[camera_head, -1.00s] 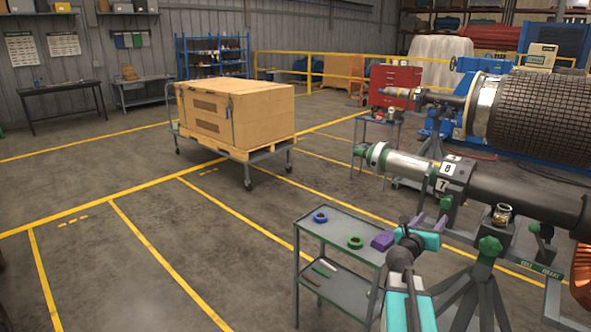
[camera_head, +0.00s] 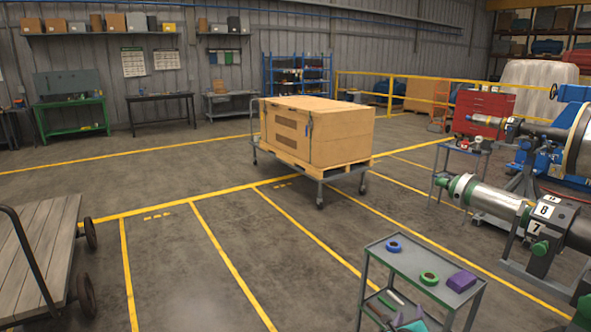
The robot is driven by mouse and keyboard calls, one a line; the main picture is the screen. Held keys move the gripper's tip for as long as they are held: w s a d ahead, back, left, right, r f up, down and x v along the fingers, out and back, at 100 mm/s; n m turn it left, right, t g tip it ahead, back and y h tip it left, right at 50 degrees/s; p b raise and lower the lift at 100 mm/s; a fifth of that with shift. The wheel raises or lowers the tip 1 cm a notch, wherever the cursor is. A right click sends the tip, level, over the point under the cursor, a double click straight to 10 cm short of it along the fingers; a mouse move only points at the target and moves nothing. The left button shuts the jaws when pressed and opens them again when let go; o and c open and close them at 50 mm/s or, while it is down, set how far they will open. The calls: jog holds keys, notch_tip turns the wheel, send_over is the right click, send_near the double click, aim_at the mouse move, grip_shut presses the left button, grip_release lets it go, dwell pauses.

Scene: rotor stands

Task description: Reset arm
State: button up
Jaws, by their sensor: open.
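The rest of my arm is out of view.
A blue ring (camera_head: 394,246), a green ring (camera_head: 429,278) and a purple block (camera_head: 461,281) lie on the cart's top. Rotor stands (camera_head: 545,232) are at right. A wooden trolley (camera_head: 45,250) stands left, a crate (camera_head: 330,140) beyond. Marked floor between is clear.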

jog(key=s+a+f+n+g+y, duration=0.1)
jog(key=s+a+f+n+y, duration=0.15)
jog(key=a+f+n, duration=0.4)
jog(key=s+a+f+n+g+y, duration=0.1)
jog(key=s+a+f+n+y, duration=0.2)
jog(key=a+f, duration=0.55)
jog(key=s+a+f+n+g+y, duration=0.4)
jog(key=s+a+f+n, duration=0.3)
jog(key=s+a+f, duration=0.25)
jog(key=s+a+f+n+g, duration=0.1)
jog(key=s+f+n+g, duration=0.25)
jog(key=s, duration=0.45)
jog(key=s+a+f+n+g, duration=0.1)
jog(key=s+f+n+g, duration=0.3)
jog(key=s, duration=0.5)
jog(key=s+d+r+n+g+h, duration=0.1)
jog(key=s+d+n+g, duration=0.1)
jog(key=s+n, duration=0.2)
jog(key=s+d+r+n+g+h, duration=0.1)
jog(key=s+d+n+g, duration=0.1)
jog(key=s+n, duration=0.3)
jog(key=s+g, duration=0.1)
jog(key=s, duration=0.3)
jog(key=shift+d+r+n+h, duration=0.2)
jog(key=shift+d+n+h, duration=0.1)
jog(key=shift+h, duration=0.05)
